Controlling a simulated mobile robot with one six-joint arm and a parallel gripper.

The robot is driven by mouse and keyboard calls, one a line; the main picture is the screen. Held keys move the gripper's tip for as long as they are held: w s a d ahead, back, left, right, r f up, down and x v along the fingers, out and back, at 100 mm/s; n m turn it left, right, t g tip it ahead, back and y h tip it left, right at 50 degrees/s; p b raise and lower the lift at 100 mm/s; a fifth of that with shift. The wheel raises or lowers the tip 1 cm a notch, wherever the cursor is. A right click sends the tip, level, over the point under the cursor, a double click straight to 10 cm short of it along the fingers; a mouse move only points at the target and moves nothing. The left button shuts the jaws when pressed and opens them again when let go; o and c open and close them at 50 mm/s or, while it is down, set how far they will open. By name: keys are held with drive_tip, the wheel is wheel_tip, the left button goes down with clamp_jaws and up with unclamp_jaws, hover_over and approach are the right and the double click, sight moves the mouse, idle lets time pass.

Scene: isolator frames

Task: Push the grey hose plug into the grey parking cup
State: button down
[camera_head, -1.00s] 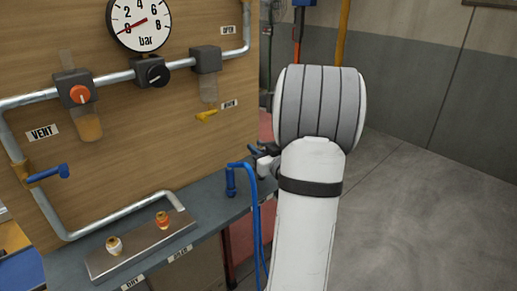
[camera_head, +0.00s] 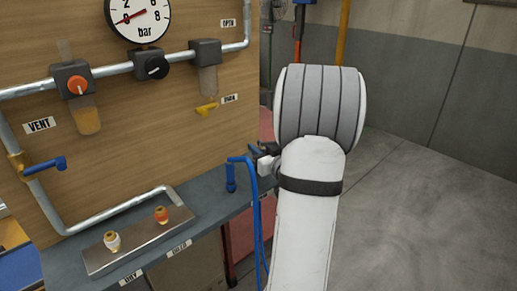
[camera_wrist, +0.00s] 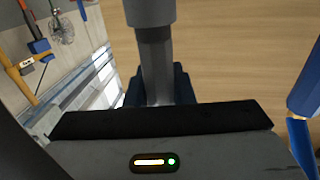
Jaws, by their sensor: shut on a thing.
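My gripper (camera_wrist: 157,92) is shut on a grey cylindrical piece (camera_wrist: 156,62), which I take for the grey hose plug. Its light grey part sits between the dark blue fingers. A darker neck joins it to a wider grey cylinder (camera_wrist: 150,11) at the top edge of the wrist view. I cannot tell whether that wider part belongs to the plug or is the grey parking cup. In the head view my gripper (camera_head: 260,153) is small, beside the right edge of the wooden panel, partly hidden by my arm. No parking cup is clearly identifiable there.
A blue hose (camera_head: 257,215) with a blue end piece (camera_head: 231,178) is at the bench's right end, close to my gripper. The wooden panel (camera_head: 150,130) carries pipes, valves and a gauge (camera_head: 138,15). A metal plate (camera_head: 140,245) with two fittings lies on the bench. Floor at right is clear.

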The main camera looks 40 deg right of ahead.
drive_tip(key=c, duration=1.2)
unclamp_jaws()
drive_tip(key=shift+o, duration=0.2)
drive_tip(key=s, duration=0.7)
drive_tip(key=shift+s+a, duration=0.35)
drive_tip(key=shift+s, duration=0.05)
drive_tip(key=shift+s+f, duration=0.1)
